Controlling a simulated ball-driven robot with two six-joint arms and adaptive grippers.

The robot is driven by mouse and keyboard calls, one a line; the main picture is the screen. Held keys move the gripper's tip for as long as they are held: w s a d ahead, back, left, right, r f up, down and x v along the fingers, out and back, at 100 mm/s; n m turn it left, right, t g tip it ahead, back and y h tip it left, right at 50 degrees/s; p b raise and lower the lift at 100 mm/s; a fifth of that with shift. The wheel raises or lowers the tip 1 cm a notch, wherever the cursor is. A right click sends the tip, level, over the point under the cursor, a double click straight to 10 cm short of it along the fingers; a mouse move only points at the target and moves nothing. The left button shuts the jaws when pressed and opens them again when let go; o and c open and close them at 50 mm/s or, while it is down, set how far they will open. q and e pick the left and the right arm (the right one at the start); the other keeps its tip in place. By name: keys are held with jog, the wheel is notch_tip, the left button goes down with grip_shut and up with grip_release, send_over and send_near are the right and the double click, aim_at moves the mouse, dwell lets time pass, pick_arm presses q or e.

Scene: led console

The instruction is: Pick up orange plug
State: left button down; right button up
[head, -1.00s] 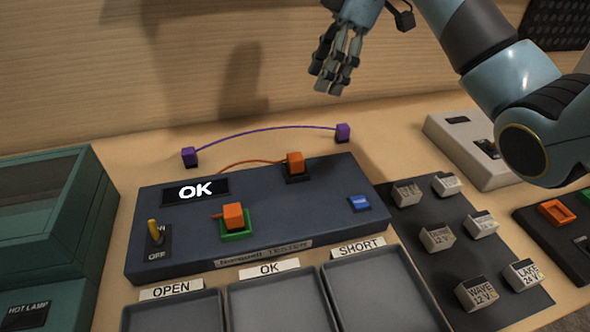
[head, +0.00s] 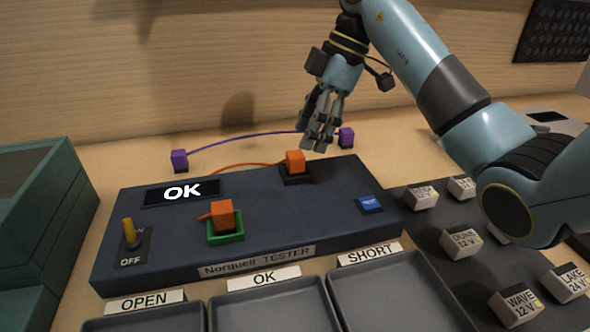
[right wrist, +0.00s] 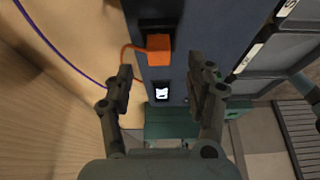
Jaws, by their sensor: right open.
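An orange plug (head: 295,162) sits in a black socket at the back right of the blue tester (head: 150,262). A second orange plug (head: 223,215) sits in a green socket at the tester's front. An orange wire (head: 240,165) runs from the back plug. My right gripper (head: 318,143) is open and empty, fingers down, above and slightly behind the back plug. In the right wrist view one orange plug (right wrist: 158,48) lies ahead of the spread fingers, apart from them. My left gripper is out of view.
The tester has a display reading OK (head: 182,191), a yellow switch (head: 130,234) at OFF and a blue button (head: 369,204). A purple cable (head: 240,138) lies behind it. Trays (head: 270,300) stand in front; several labelled blocks (head: 461,243) are at the right.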

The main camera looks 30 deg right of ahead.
aim_at(296, 153)
jog(key=x, duration=0.5)
jog(key=shift+w+a+p, duration=0.1)
jog(key=shift+w+p, duration=0.05)
jog(key=shift+p, duration=0.15)
grip_shut()
jog(key=shift+r, duration=0.1)
notch_tip(296, 153, up, 4)
jog(key=shift+f, duration=0.1)
jog(key=s+d+r+b, duration=0.2)
jog(key=s+d+r, duration=0.2)
jog(key=s+d, duration=0.3)
jog(key=shift+s+d, duration=0.25)
jog(key=shift+s, duration=0.75)
